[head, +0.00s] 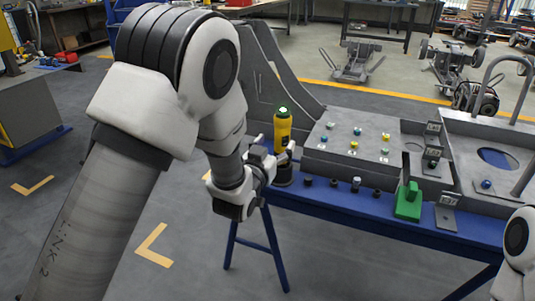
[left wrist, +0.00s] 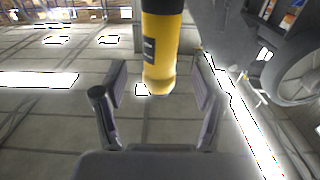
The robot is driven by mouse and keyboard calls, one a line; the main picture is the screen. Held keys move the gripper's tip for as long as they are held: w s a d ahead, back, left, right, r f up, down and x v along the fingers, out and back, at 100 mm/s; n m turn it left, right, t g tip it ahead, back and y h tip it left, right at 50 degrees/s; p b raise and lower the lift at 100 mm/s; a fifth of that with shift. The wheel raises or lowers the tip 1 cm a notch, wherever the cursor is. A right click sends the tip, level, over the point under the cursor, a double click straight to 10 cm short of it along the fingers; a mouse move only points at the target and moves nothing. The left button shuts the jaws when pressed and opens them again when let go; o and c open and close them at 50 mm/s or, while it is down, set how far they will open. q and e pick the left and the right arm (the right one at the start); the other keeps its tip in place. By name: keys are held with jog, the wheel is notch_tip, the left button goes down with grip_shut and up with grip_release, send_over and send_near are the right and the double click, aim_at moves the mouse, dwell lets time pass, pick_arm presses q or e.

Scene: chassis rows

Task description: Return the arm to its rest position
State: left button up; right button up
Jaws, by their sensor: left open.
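A yellow cylindrical tool (head: 282,131) with a dark label and a lit green top stands upright at the left end of the blue bench. Its lower end is at a dark round base (head: 284,181). My left gripper (head: 274,155) is open, close beside the tool's lower part. In the left wrist view the yellow tool (left wrist: 160,45) shows between the two spread fingers of the left gripper (left wrist: 161,82), with a gap on both sides. My left arm fills much of the left of the head view. Part of my right arm shows at the lower right; its gripper is out of view.
The blue bench (head: 400,228) carries a grey panel (head: 345,165) with coloured knobs, a green block (head: 408,201), small dark pegs along its front and grey metal parts at right. Open floor (head: 190,245) lies left of the bench.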

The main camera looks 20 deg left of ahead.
pick_arm(q)
jog(key=s, duration=0.7)
jog(key=s+a+f+g, duration=0.1)
jog(key=s+f+g, duration=0.25)
jog(key=f, duration=0.55)
jog(key=s+a+f+n+g+y, duration=0.15)
jog(key=s+f, duration=0.25)
jog(key=f, duration=0.5)
jog(key=s+a+f+g+h, duration=0.1)
jog(key=s+f+g, duration=0.2)
jog(key=f, duration=0.6)
jog(key=s+a+f+g, duration=0.1)
jog(key=s+f+g, duration=0.5)
jog(key=s+f, duration=0.55)
jog(key=s+g, duration=0.4)
jog(key=s, duration=0.6)
notch_tip(320, 180, up, 24)
jog(key=p, duration=2.3)
jog(key=shift+s+f+m, duration=0.2)
jog(key=shift+s+m, duration=0.1)
jog(key=shift+m, duration=0.05)
